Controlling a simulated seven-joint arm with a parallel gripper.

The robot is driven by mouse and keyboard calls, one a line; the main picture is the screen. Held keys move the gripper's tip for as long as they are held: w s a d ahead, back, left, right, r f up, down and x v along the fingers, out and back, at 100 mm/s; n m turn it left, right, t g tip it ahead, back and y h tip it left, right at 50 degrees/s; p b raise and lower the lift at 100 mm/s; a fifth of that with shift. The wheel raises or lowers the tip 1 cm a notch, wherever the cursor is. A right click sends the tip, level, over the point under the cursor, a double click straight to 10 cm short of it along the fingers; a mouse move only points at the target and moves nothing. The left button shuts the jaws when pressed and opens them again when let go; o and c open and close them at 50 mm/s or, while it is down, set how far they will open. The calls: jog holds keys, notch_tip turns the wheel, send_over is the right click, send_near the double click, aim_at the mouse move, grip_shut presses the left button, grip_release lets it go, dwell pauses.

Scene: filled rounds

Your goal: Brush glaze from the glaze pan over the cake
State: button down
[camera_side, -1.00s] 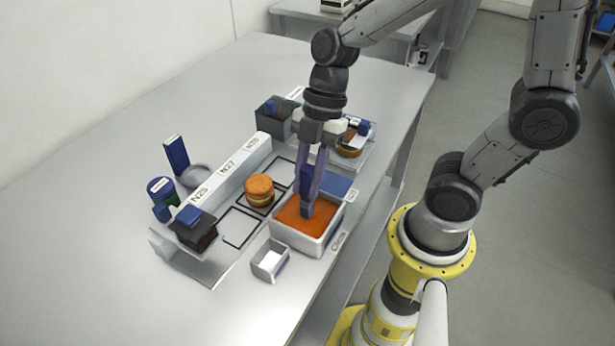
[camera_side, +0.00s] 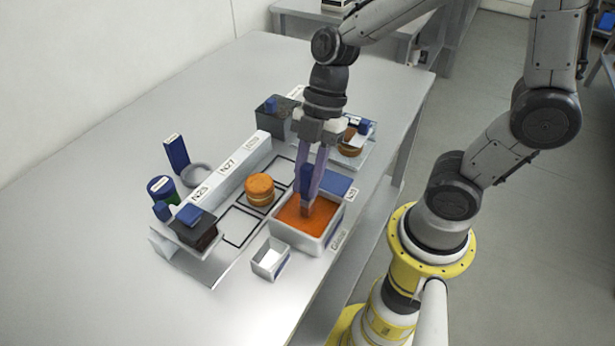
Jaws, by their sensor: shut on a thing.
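The glaze pan (camera_side: 326,244) is a white tub filled with orange glaze (camera_side: 288,215), at the front right of the work area. My gripper (camera_side: 311,185) points down over the pan and is shut on a blue brush (camera_side: 306,178). The brush is upright, and its lower end is at the glaze; how deep it reaches is hard to tell. The cake (camera_side: 260,188), round, layered and orange-brown, sits left of the pan in a black outlined square on the plate.
A label rail (camera_side: 226,172) runs behind the cake. Dark boxes stand at both ends, (camera_side: 194,232) near left and far right. A small white box (camera_side: 271,262) stands in front of the pan. A second round cake (camera_side: 350,150) sits at the right.

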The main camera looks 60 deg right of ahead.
jog(key=shift+r, duration=3.5)
